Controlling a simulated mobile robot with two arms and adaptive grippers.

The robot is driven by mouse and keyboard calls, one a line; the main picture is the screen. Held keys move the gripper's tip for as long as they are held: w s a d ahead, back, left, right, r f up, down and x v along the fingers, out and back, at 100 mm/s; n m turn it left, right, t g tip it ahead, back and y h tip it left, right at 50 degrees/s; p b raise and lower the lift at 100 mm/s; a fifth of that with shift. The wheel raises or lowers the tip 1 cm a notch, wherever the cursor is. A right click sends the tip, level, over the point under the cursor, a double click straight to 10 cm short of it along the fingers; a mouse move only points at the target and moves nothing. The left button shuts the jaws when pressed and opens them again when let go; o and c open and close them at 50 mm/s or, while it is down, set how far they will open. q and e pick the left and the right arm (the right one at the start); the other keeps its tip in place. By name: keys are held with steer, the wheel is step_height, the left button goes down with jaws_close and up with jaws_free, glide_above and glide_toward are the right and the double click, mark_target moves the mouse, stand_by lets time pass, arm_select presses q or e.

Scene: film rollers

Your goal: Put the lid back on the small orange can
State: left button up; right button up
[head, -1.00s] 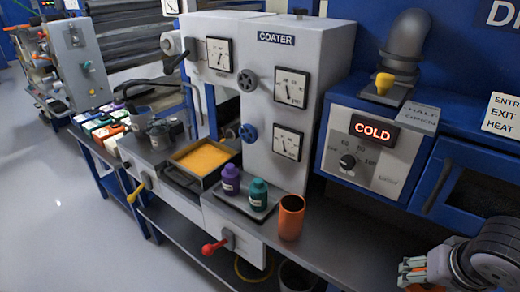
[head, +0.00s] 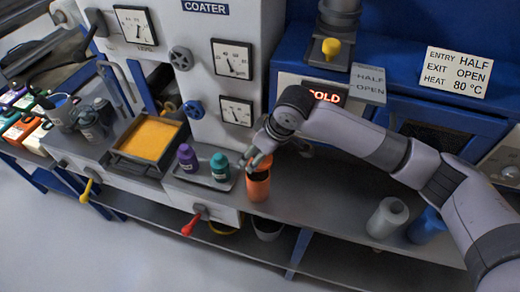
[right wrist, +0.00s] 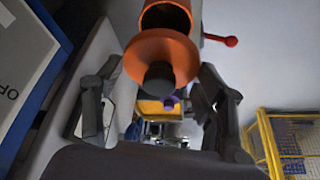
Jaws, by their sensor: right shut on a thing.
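The small orange can (head: 258,189) stands upright on the bench, right of the small tray, with its dark opening partly showing. My right gripper (head: 257,160) is just above it. In the right wrist view, the gripper (right wrist: 158,80) is shut on the orange lid (right wrist: 160,50), a round disc with a dark knob (right wrist: 158,78). The open mouth of the can (right wrist: 167,16) shows just beyond the lid, which overlaps it in this view. The lid looks tilted and off the can; the exact gap cannot be told. My left gripper is not in view.
A purple bottle (head: 187,158) and a teal bottle (head: 220,167) stand on the tray (head: 203,180) close left of the can. The coater cabinet (head: 260,20) rises behind. A grey cylinder (head: 387,217) stands at right. The bench between it and the can is mostly clear.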

step_height(320, 180, down, 2)
steer(key=shift+a+f+b, duration=0.1)
steer(key=shift+f+b, duration=0.15)
steer(key=shift+b, duration=0.95)
arm_select(q)
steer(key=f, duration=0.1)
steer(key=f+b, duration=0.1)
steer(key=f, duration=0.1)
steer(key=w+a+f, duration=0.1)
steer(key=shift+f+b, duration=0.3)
steer(key=shift+b, duration=0.05)
arm_select(e)
step_height(320, 180, down, 3)
steer(key=shift+f, duration=0.1)
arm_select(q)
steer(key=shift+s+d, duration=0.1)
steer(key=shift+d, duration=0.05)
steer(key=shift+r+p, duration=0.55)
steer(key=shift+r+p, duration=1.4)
arm_select(e)
steer(key=shift+f, duration=0.1)
steer(key=shift+c, duration=0.2)
stand_by(0.4)
steer(key=o, duration=1.2)
